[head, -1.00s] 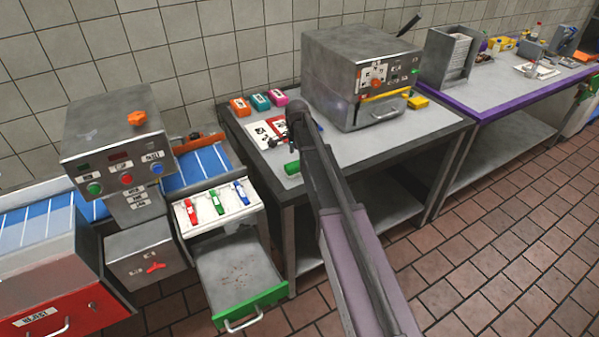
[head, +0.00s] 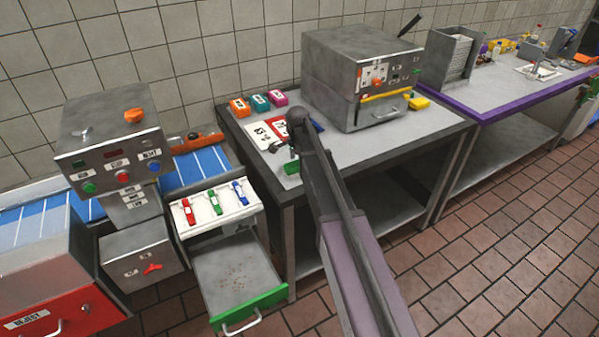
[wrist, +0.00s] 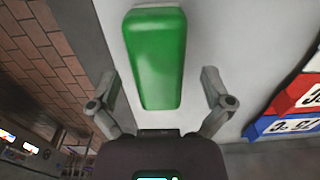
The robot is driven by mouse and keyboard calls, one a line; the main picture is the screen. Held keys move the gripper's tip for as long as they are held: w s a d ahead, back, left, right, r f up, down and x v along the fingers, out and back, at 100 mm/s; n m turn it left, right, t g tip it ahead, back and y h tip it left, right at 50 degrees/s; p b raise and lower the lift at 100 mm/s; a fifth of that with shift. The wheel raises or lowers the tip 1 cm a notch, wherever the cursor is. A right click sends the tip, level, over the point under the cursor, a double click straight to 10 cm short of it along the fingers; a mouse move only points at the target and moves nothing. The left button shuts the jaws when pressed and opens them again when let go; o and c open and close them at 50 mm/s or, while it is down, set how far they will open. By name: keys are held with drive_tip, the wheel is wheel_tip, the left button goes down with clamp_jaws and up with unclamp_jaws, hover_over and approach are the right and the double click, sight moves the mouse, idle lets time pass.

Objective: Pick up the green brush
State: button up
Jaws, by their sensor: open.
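A green block-shaped piece, which I take to be the green brush (head: 292,167), lies near the front left edge of the grey-topped table (head: 420,131). In the wrist view the green brush (wrist: 157,58) is large, smooth and rounded at the corners; no bristles show. My gripper (wrist: 160,88) is open, with one finger on each side of the brush's near end and a gap to each. In the head view my gripper (head: 281,146) is small and just above the brush, partly hidden by my arm.
Number cards (head: 262,134) lie close behind the brush, and several coloured boxes (head: 259,103) stand at the back. A grey machine (head: 345,65) stands on the table to the right. A white panel with coloured levers (head: 214,203) is at the left, above an open green-fronted drawer (head: 250,309).

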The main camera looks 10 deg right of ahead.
drive_tip(key=shift+f+b, duration=0.95)
drive_tip(key=shift+f, duration=0.3)
drive_tip(key=c, duration=1.2)
